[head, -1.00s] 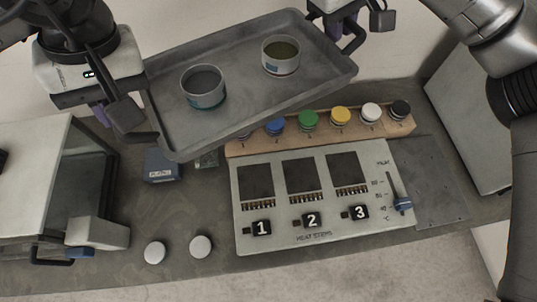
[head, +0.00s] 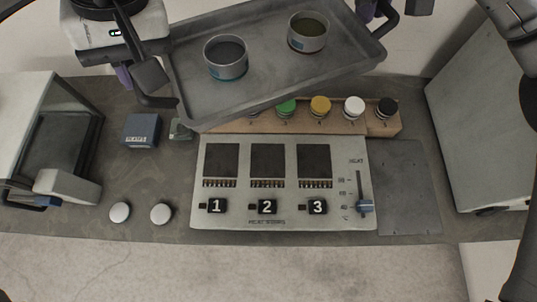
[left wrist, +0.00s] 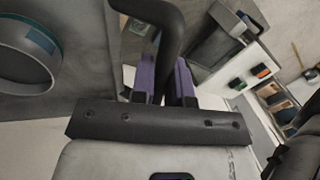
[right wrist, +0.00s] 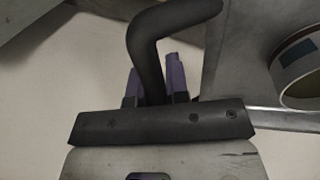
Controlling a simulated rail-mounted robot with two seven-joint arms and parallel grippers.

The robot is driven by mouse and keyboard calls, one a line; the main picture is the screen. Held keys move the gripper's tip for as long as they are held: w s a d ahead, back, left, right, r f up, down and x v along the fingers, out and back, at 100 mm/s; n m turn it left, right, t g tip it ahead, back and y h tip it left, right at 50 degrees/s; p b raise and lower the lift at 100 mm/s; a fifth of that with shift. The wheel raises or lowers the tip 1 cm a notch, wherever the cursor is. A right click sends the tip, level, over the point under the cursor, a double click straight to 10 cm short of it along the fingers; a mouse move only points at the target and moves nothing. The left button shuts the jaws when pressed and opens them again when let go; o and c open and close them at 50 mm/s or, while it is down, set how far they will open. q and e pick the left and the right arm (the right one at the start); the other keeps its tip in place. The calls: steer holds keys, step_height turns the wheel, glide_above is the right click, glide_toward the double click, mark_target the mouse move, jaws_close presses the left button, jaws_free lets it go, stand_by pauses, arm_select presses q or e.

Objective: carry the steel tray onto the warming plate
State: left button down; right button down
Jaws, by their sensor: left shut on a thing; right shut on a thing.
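The grey steel tray (head: 270,88) is held up in the air at the top of the head view, over the back of the bench. It lies slanted across the picture and carries two open tins, one grey inside (head: 226,58) and one olive inside (head: 308,33). My left gripper (left wrist: 165,80) is shut on the tray's left handle (left wrist: 168,35). My right gripper (right wrist: 154,80) is shut on the right handle (right wrist: 150,45); in the head view it is mostly cut off at the top. A flat dark grey plate (head: 410,190), which looks like the warming plate, lies bare right of the numbered panel.
The panel (head: 285,223) has three dark windows and a blue-knobbed slider (head: 364,206). A wooden rack (head: 340,126) with coloured knobs stands behind it, partly under the tray. A box-like oven (head: 45,140) is left, a grey cabinet (head: 480,130) right. A blue box (head: 141,131) stands left of the panel.

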steer(key=shift+s+a, duration=0.1)
arm_select(q)
steer(key=shift+f, duration=0.1)
